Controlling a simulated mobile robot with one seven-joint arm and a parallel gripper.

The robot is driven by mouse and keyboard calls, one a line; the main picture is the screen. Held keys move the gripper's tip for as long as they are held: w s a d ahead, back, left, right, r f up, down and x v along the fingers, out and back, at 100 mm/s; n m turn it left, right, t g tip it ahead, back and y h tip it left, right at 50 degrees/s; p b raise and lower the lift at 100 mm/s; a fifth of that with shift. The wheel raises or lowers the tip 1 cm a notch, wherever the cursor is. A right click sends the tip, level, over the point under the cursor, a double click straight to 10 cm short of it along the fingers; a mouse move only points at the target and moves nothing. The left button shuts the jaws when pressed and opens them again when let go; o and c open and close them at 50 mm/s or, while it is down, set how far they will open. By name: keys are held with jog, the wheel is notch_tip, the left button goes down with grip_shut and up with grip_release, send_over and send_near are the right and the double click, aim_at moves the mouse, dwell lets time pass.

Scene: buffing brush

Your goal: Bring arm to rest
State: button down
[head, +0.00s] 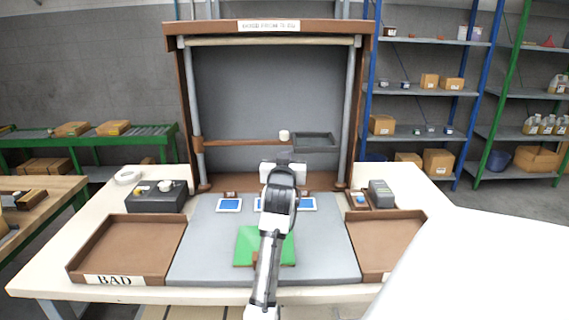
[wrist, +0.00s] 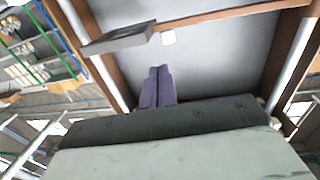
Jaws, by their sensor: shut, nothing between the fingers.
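My arm reaches from the bottom of the head view over the middle of the workbench. My gripper's hand is at its far end, in front of the grey back panel; its fingers are hidden there. In the wrist view the two purple fingers of my gripper (wrist: 159,70) are together, with nothing between them. They point toward the back frame. A green pad (head: 250,244) lies on the grey bench mat (head: 335,262), partly hidden behind my arm. I cannot make out a buffing brush.
A brown tray labelled BAD (head: 130,245) stands at left and another brown tray (head: 388,240) at right.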

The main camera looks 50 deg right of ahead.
jog(key=shift+s+a, duration=0.2)
